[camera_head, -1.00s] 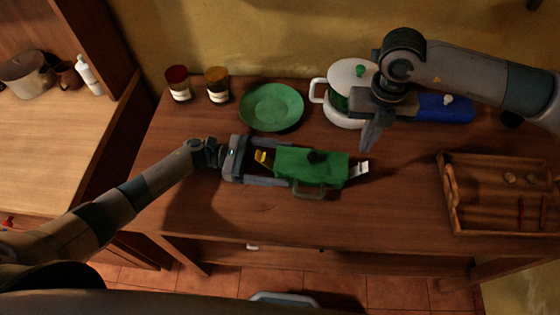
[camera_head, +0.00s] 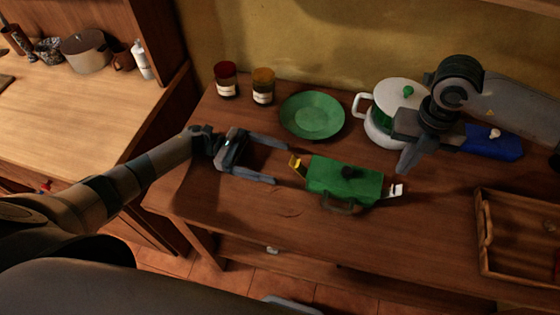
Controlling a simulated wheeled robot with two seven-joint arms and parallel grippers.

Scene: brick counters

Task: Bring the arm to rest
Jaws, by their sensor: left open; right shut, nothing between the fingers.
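My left gripper (camera_head: 280,161) is open and empty above the wooden counter (camera_head: 235,215). Its fingertips point right and stop a little short of a green box (camera_head: 335,179) with a handle, a dark knob and side latches. My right gripper (camera_head: 408,162) is shut and empty. It points down in front of a white pot (camera_head: 379,138) and hides part of it.
A green plate (camera_head: 312,115) and two jars, one red-lidded (camera_head: 227,82) and one amber (camera_head: 263,88), stand at the back. A blue object (camera_head: 492,142) lies behind my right arm. A wooden tray (camera_head: 486,220) is at the right. The front left counter is clear.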

